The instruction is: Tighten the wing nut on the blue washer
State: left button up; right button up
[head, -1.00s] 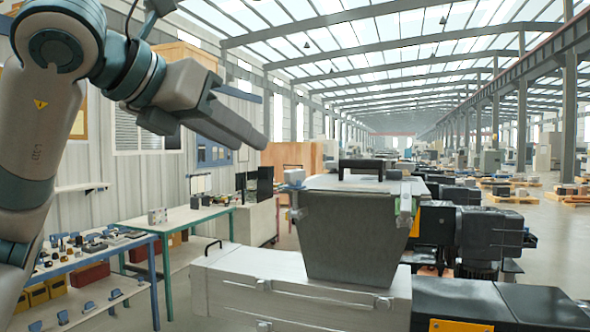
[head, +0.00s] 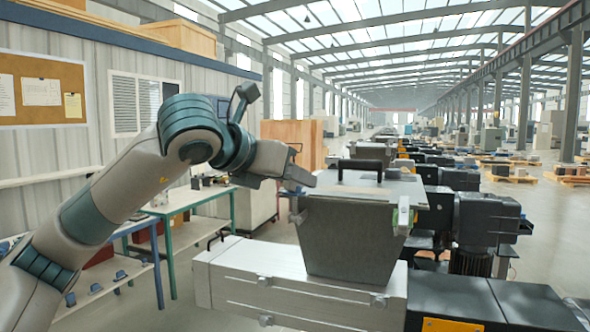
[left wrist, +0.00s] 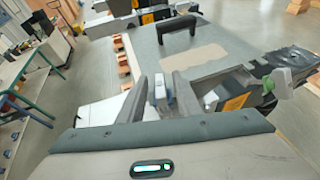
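The wing nut (left wrist: 159,88) is a small grey piece at the near edge of the hopper lid in the left wrist view. A bluish patch beside it looks like the blue washer (left wrist: 169,97). My left gripper (left wrist: 160,82) is open, with one finger on each side of the wing nut; contact cannot be told. In the head view my left gripper (head: 303,170) is at the left corner of the hopper lid (head: 365,186) and mostly hides the nut and washer. The grey hopper (head: 352,240) stands below the lid. My right gripper is out of view.
A black handle (head: 360,167) stands on the lid. A green part with a pale top (left wrist: 281,84) sits at another lid corner. A silver feeder body (head: 250,283) lies under the hopper. Black machinery (head: 485,225) is to the right, a workbench (head: 190,202) to the left.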

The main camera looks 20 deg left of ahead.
pick_arm(q)
jog(key=shift+w+d+f, duration=0.1)
jog(key=shift+w, duration=0.1)
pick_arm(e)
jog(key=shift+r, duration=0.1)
pick_arm(q)
jog(key=shift+c, duration=0.7)
jog(key=c, duration=0.5)
grip_shut()
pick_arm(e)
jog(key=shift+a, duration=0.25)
